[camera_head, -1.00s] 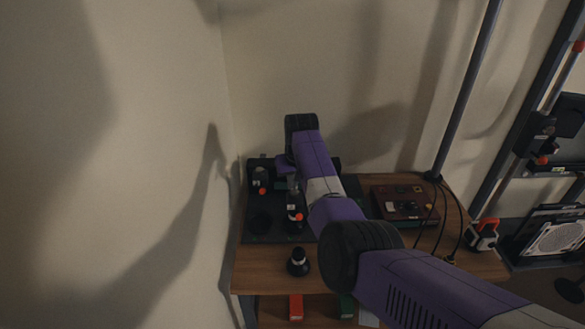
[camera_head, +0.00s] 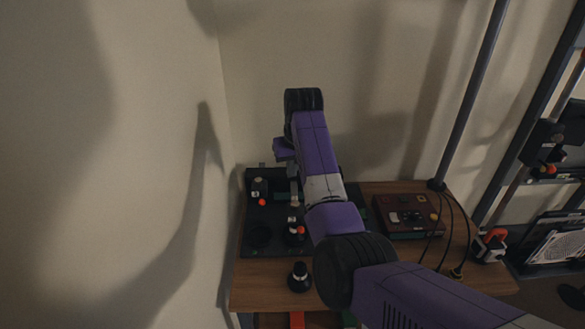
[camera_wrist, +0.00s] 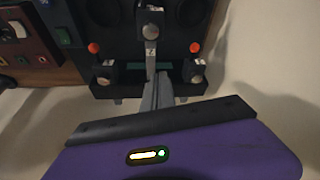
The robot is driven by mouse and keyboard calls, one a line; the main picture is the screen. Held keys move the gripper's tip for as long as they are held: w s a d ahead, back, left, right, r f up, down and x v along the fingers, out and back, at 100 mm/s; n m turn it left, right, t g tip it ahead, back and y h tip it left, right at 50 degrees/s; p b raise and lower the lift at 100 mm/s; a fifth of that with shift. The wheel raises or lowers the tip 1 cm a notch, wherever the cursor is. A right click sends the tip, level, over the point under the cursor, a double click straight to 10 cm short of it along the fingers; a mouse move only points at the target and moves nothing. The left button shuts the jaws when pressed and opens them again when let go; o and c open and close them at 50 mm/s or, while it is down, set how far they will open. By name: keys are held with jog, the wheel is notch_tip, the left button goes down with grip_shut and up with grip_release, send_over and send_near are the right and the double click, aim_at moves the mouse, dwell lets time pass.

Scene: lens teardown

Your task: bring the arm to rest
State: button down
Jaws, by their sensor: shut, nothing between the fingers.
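My purple arm (camera_head: 318,150) reaches over a wooden bench. My gripper (camera_wrist: 157,78) is shut and empty, its grey fingers pressed together in the wrist view. In the head view my gripper (camera_head: 293,183) hangs from the purple wrist, above a black mat (camera_head: 262,243) with dark parts on it. In the wrist view the fingers point at a dark fixture (camera_wrist: 120,58) with orange-red knobs. A grey-topped post (camera_wrist: 150,32) shows just beyond the fingertips; I cannot tell how far below them it is.
A brown box with knobs (camera_head: 408,216) sits on the bench, right of my arm. A black piece with a pale ring (camera_head: 299,277) stands near the front edge. A dark pole with cables (camera_head: 438,184) rises at the back right. Walls (camera_head: 265,80) stand close behind and left.

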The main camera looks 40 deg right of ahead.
jog(key=shift+v, duration=0.75)
jog(key=shift+w+r, duration=0.1)
jog(key=shift+w, duration=0.05)
jog(key=w+d+r+t+h, duration=0.2)
jog(key=w+d+r+t, duration=0.1)
jog(key=w+r+t, duration=0.25)
jog(key=s+a+f+n+t, duration=0.1)
jog(key=s+a+f+t, duration=0.25)
jog(key=s, duration=0.35)
jog(key=s+a+f+n+t, duration=0.1)
jog(key=s+a+f+t, duration=0.1)
jog(key=s+a, duration=0.35)
jog(key=s+a+f+t, duration=0.2)
jog(key=s+f+t, duration=0.1)
jog(key=s, duration=0.5)
jog(key=s+a+g+y, duration=0.1)
jog(key=s+a, duration=0.3)
jog(key=s, duration=0.8)
jog(key=s+a+f+n+g+y, duration=0.1)
jog(key=s+a, duration=0.3)
jog(key=s, duration=0.9)
jog(key=s+a+g+y, duration=0.1)
jog(key=s+a, duration=0.3)
jog(key=s, duration=0.8)
jog(key=shift+s+a+f+n+b, duration=0.25)
jog(key=shift+s+f+n+b, duration=0.05)
jog(key=shift+s+n, duration=0.1)
